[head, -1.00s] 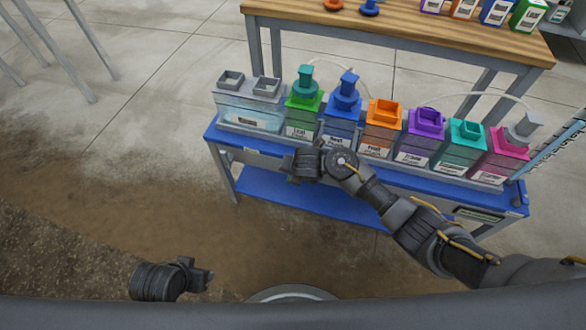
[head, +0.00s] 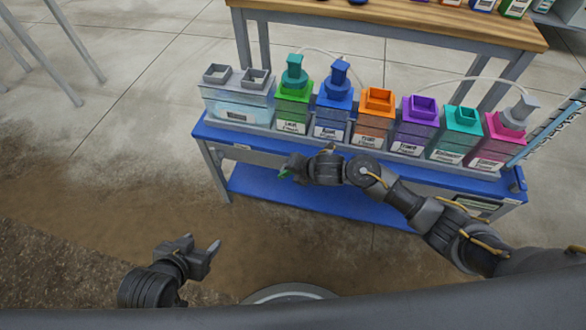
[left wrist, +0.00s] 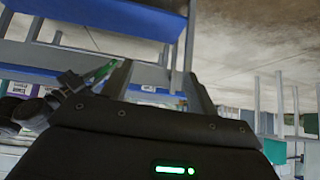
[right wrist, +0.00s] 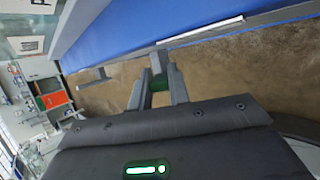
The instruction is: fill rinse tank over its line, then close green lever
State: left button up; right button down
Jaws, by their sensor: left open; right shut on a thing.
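A clear tank with a grey top and two square openings (head: 237,108), apparently the rinse tank, stands at the bench's left end with pale blue liquid in it. Its fill line is too small to make out. My right gripper (head: 291,168) is at the bench's front edge, shut on a small green part, apparently the green lever (head: 284,174). The lever shows between the fingers in the right wrist view (right wrist: 164,88) and near the bench in the left wrist view (left wrist: 103,72). My left gripper (head: 207,250) is open and empty, low in front of the bench.
Green (head: 294,108), blue (head: 333,112), orange (head: 375,118), purple (head: 416,125), teal (head: 455,136) and pink (head: 495,145) containers line the blue bench (head: 222,137). A wooden-topped table (head: 420,20) stands behind.

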jog(key=c, duration=1.3)
grip_release()
jog(key=shift+r, duration=0.1)
pick_arm(q)
jog(key=s+a+f+n+g+y+p, duration=0.1)
jog(key=s+a+f+g+y+p, duration=0.1)
jog(key=s+a+f+g+p, duration=0.3)
jog(key=shift+s+d+f, duration=0.1)
jog(key=shift+d+f, duration=0.15)
jog(key=shift+f, duration=0.65)
jog(key=shift+s+d+f, duration=0.1)
jog(key=shift+d+f, duration=0.15)
jog(key=shift+f, duration=0.65)
pick_arm(e)
jog(key=shift+v, duration=5.3)
